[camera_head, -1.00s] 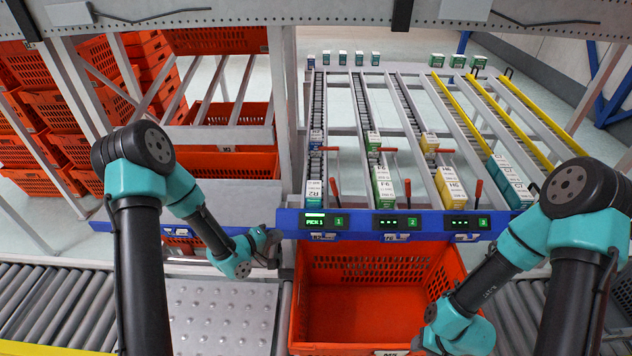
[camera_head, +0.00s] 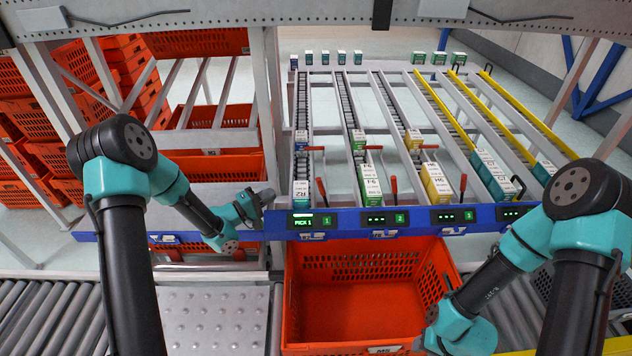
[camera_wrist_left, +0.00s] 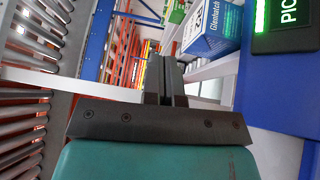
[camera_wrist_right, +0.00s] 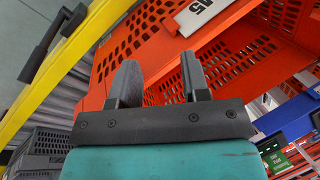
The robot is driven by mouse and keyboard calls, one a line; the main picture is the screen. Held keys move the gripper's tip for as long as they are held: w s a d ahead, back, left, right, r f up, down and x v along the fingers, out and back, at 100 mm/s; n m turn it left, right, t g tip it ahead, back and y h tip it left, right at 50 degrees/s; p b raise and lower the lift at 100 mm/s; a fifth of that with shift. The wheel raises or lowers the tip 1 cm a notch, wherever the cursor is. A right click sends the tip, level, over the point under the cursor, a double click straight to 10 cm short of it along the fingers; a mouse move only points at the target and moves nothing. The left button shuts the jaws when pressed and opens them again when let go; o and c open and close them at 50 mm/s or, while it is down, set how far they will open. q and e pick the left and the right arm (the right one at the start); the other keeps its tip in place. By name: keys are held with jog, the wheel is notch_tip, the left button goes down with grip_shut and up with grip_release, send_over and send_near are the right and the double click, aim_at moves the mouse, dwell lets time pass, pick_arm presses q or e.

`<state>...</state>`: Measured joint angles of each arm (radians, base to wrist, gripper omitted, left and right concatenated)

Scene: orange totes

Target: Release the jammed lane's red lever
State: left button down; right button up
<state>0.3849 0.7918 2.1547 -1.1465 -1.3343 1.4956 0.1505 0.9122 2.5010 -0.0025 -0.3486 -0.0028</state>
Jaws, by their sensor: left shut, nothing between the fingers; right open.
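Red levers stand at the front of the lanes: lane 1's lever (camera_head: 321,191), lane 2's (camera_head: 394,188) and lane 3's (camera_head: 463,186). Red crossbars sit farther back; lane 1's bar (camera_head: 311,149) is by a blue-and-white box (camera_head: 301,140). A front box (camera_head: 301,192) is at lane 1's end. The lit display (camera_head: 313,221) reads PICK 1. My left gripper (camera_head: 266,196) is shut and empty, left of that box and apart from lane 1's lever. Its fingers (camera_wrist_left: 165,78) also show in the left wrist view. My right gripper (camera_wrist_right: 158,78) is open and empty near the orange tote.
A blue rail (camera_head: 350,232) runs along the lane fronts. An empty-looking orange tote (camera_head: 365,305) stands below it. A rack upright (camera_head: 273,90) stands behind my left gripper. A ball-transfer table (camera_head: 212,315) lies at lower left, beside rollers (camera_head: 70,310).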

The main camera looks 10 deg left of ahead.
pick_arm(q)
jog(key=shift+w+r, duration=0.1)
jog(key=shift+w, duration=0.05)
jog(key=x, duration=0.9)
jog(key=shift+w+d, duration=0.1)
jog(key=shift+d, duration=0.15)
jog(key=d, duration=0.2)
jog(key=shift+w+d, duration=0.2)
jog(key=shift+d, duration=0.05)
jog(key=shift+d+r, duration=0.1)
jog(key=shift+d, duration=0.75)
